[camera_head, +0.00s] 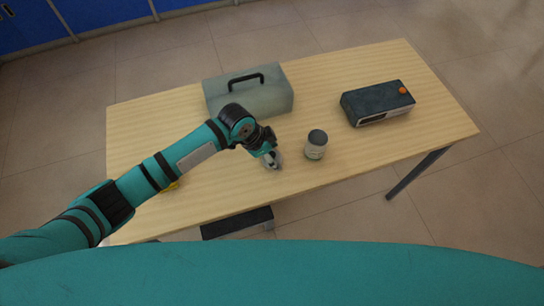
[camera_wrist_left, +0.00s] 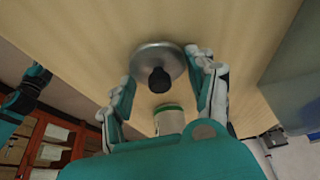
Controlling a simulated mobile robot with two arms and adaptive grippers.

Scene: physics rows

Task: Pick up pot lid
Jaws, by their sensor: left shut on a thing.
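The pot lid is a round grey metal disc (camera_wrist_left: 150,58) with a black knob, in the left wrist view. My left gripper (camera_wrist_left: 168,80) has one finger on each side of it and is shut on its rim. In the head view the left gripper (camera_head: 274,161) is low over the front middle of the table, and the lid is mostly hidden there. I cannot tell whether the lid touches the tabletop. A teal arm end, seemingly my right gripper (camera_wrist_left: 38,78), shows small at the left of the wrist view; its fingers are unclear.
A yellow thing (camera_head: 171,186) is partly under my arm. The wooden table's (camera_head: 420,140) right front is clear.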

